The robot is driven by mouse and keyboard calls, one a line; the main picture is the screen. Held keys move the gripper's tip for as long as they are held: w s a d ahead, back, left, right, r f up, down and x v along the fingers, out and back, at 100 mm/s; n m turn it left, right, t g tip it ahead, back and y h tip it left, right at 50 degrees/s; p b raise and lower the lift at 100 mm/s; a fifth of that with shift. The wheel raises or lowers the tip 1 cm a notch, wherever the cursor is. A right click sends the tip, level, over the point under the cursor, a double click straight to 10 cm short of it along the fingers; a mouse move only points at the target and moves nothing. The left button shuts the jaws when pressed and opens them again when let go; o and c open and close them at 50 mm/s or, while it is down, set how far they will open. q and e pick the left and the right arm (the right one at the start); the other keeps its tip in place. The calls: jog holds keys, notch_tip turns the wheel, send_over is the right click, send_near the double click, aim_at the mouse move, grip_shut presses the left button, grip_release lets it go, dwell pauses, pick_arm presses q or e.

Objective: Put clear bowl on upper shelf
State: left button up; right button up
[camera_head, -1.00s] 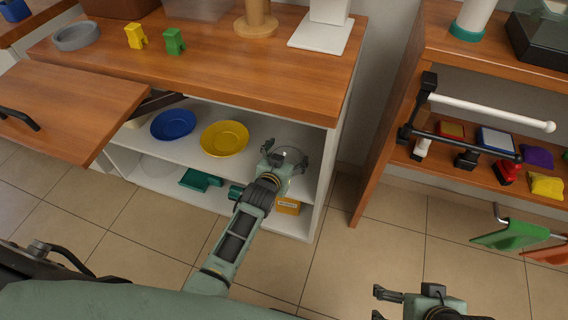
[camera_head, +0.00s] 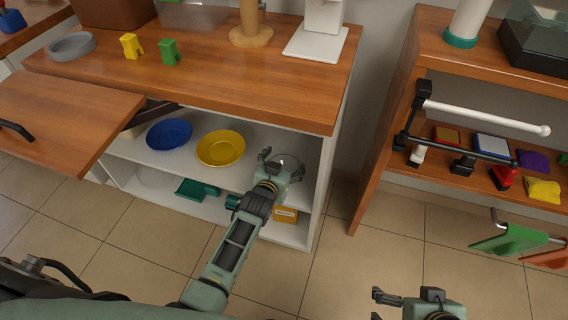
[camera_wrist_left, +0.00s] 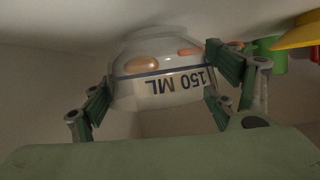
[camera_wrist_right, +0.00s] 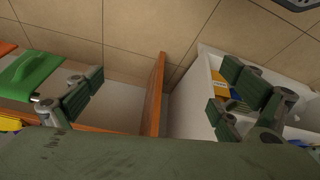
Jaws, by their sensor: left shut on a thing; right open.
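The clear bowl (camera_wrist_left: 160,75) has a "150 ML" mark and shows upside down in the left wrist view, with orange-brown bits visible in or through it. My left gripper (camera_wrist_left: 165,95) is shut on it, one finger at each side. In the head view my left gripper (camera_head: 280,168) is inside the open cabinet at the right end of its upper shelf (camera_head: 185,168). The bowl (camera_head: 288,163) is mostly hidden there behind the gripper. I cannot tell whether it touches the shelf. My right gripper (camera_head: 408,298) is open and empty over the floor, also in the right wrist view (camera_wrist_right: 165,95).
A yellow plate (camera_head: 221,149) and a blue plate (camera_head: 169,134) stand on the upper shelf left of my left gripper. A green item (camera_head: 197,190) and a yellow box (camera_head: 285,215) are on the lower level. The open wooden door (camera_head: 65,110) juts out at left.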

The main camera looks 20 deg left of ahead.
pick_arm(q)
jog(key=shift+f, duration=0.1)
pick_arm(e)
jog(key=shift+w+a+r+t, duration=0.1)
jog(key=shift+w+r+t, duration=0.05)
jog(key=shift+w, duration=0.2)
jog(key=shift+w+a+r+t, duration=0.1)
jog(key=shift+w+t, duration=0.05)
jog(key=shift+w, duration=0.2)
pick_arm(q)
jog(key=shift+f+b, duration=0.3)
pick_arm(e)
jog(key=shift+w+a+r+t, duration=0.15)
jog(key=shift+w+a+t, duration=0.1)
jog(key=shift+w, duration=0.15)
jog(key=shift+w+a+r+t, duration=0.1)
jog(key=shift+w+t, duration=0.15)
jog(key=shift+w, duration=0.15)
pick_arm(q)
jog(key=o, duration=1.4)
pick_arm(e)
jog(key=shift+w, duration=0.1)
pick_arm(q)
jog(key=shift+f, duration=0.1)
jog(key=shift+c, duration=0.6)
